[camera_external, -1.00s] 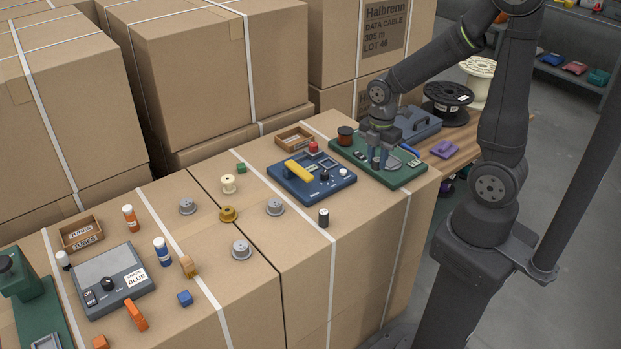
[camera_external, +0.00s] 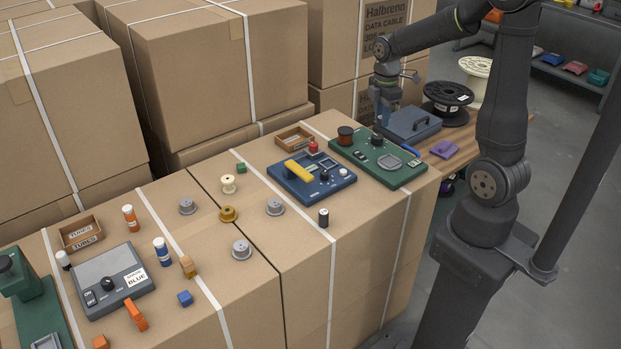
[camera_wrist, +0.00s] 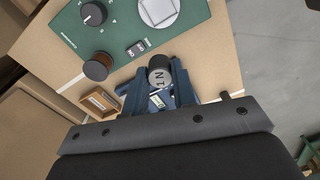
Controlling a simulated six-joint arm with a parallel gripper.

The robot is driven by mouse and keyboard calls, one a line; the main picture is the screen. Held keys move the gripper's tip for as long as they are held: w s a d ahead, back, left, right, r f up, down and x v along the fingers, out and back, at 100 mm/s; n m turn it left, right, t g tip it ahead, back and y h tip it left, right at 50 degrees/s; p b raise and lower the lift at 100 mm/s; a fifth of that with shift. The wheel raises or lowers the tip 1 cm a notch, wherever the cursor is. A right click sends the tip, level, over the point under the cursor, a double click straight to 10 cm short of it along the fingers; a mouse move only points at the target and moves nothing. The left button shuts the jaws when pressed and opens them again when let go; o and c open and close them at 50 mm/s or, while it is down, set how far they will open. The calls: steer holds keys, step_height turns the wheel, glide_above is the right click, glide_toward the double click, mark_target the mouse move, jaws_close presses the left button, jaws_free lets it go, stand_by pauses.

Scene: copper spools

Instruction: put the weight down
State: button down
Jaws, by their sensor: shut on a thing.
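The weight (camera_wrist: 160,79), a dark cylinder with a grey end marked like "1N", shows between my fingers in the wrist view. My gripper (camera_wrist: 160,84) is shut on it. In the external view my gripper (camera_external: 385,113) is raised beyond the back edge of the green panel, near the grey-blue toolbox; the weight is hard to make out there.
A brown spool (camera_external: 345,134) sits at the panel's back left corner. A blue device (camera_external: 300,187) with a yellow handle lies to its left. A small dark cylinder (camera_external: 323,217) stands on the carton.

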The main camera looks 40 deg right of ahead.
steer(key=w+d+m, duration=0.3)
steer(key=d+m, duration=0.7)
steer(key=d, duration=2.2)
steer(key=s+d+f+m, duration=0.1)
steer(key=s+d+m, duration=0.3)
steer(key=d, duration=0.7)
glide_above(422, 153)
steer(key=s+a, duration=0.3)
steer(key=a, duration=0.2)
steer(key=shift+n, duration=0.4)
step_height(422, 153, down, 30)
steer(key=shift+s+r, duration=0.1)
steer(key=shift+f, duration=2)
